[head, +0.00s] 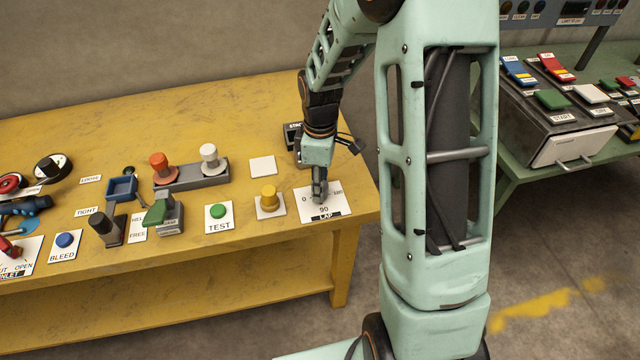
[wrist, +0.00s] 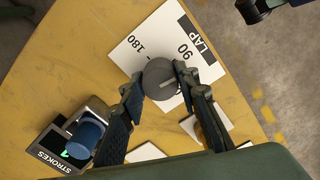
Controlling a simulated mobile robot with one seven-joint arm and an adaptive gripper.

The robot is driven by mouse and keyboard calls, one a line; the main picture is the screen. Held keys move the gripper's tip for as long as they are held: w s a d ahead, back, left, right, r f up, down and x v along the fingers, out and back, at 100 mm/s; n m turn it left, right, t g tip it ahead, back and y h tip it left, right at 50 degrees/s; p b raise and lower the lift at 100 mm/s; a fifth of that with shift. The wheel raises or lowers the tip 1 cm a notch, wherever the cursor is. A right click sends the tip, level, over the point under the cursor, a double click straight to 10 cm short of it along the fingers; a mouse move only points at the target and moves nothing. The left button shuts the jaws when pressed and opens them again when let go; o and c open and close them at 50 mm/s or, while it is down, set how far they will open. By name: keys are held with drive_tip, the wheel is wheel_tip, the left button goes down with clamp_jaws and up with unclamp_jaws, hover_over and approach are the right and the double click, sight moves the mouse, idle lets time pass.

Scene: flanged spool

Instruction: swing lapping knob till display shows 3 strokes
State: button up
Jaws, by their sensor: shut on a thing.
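The lapping knob (wrist: 158,72) is a dark grey round knob with a pale line on top. It stands on a white plate (head: 338,199) marked LAP, with 90 and 180 legible in the wrist view. My gripper (head: 319,197) points down over the plate, its fingers (wrist: 162,82) shut on the knob from both sides. In the head view the fingers hide most of the knob. The STROKES display (wrist: 58,150) is a dark box at lower left of the wrist view. A green digit shows partly; a blue cylinder (wrist: 84,137) covers it, so I cannot read the count.
A green TEST button (head: 218,212) is further left. The yellow table (head: 255,107) ends just right of the plate. A green bench (head: 515,160) stands at right.

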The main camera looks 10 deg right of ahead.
drive_tip(key=m, duration=0.4)
drive_tip(key=shift+m+b, duration=0.3)
drive_tip(key=shift+b, duration=0.1)
drive_tip(key=m, duration=0.3)
drive_tip(key=shift+m, duration=0.3)
drive_tip(key=m, duration=0.4)
drive_tip(key=shift+b, duration=0.3)
drive_tip(key=shift+m, duration=1.8)
drive_tip(key=o, duration=1.2)
drive_tip(key=shift+c, duration=0.2)
drive_tip(key=shift+r, duration=0.1)
wheel_tip(320, 180, up, 12)
